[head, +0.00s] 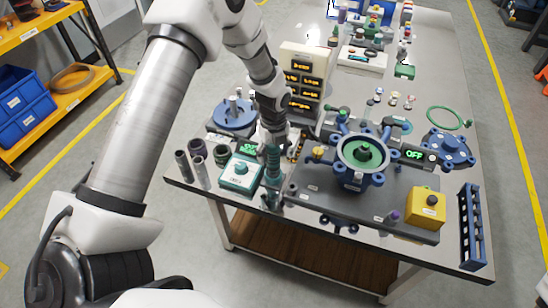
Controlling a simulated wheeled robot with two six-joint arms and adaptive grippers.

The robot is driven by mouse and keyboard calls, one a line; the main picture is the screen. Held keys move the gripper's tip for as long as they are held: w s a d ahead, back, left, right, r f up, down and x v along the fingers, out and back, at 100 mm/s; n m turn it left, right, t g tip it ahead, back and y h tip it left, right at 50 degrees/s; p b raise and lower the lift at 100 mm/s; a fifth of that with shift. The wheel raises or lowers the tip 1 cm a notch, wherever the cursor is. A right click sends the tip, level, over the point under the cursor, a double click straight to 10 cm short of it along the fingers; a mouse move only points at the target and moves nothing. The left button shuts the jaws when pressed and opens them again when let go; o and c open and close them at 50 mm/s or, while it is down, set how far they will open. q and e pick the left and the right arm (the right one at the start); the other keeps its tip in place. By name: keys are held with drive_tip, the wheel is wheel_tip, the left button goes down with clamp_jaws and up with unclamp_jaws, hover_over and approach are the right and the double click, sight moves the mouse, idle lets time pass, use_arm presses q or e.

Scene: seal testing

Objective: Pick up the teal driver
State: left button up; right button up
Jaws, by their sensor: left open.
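The teal driver (273,166) stands upright near the front edge of the table, right of a teal box with a knob (240,173). Its ridged handle points up, and its lower end is among small dark parts. My left gripper (272,142) comes down from above, with its fingers open at the top of the handle. I cannot tell whether they touch it. The gripper hides part of what lies behind it. My right gripper is not in view.
Dark cylinders (198,172) stand left of the teal box. A blue round fixture with a green ring (363,154) sits to the right on a grey plate. A beige display tower (304,75) stands behind the gripper. A yellow box (427,208) and dark rack (472,225) are at the right.

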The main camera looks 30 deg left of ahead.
use_arm(q)
drive_tip(key=shift+s+r, duration=0.1)
drive_tip(key=shift+c, duration=0.3)
drive_tip(key=shift+s+r, duration=0.15)
drive_tip(key=shift+s, duration=0.05)
drive_tip(key=c, duration=0.6)
drive_tip(key=shift+d, duration=0.1)
drive_tip(key=c, duration=0.5)
clamp_jaws()
drive_tip(key=shift+w+r, duration=0.1)
drive_tip(key=shift+r, duration=0.15)
wheel_tip(320, 180, up, 9)
drive_tip(key=shift+f+b, duration=0.15)
drive_tip(key=shift+b, duration=0.65)
drive_tip(key=shift+r, duration=0.35)
drive_tip(key=shift+w, duration=0.1)
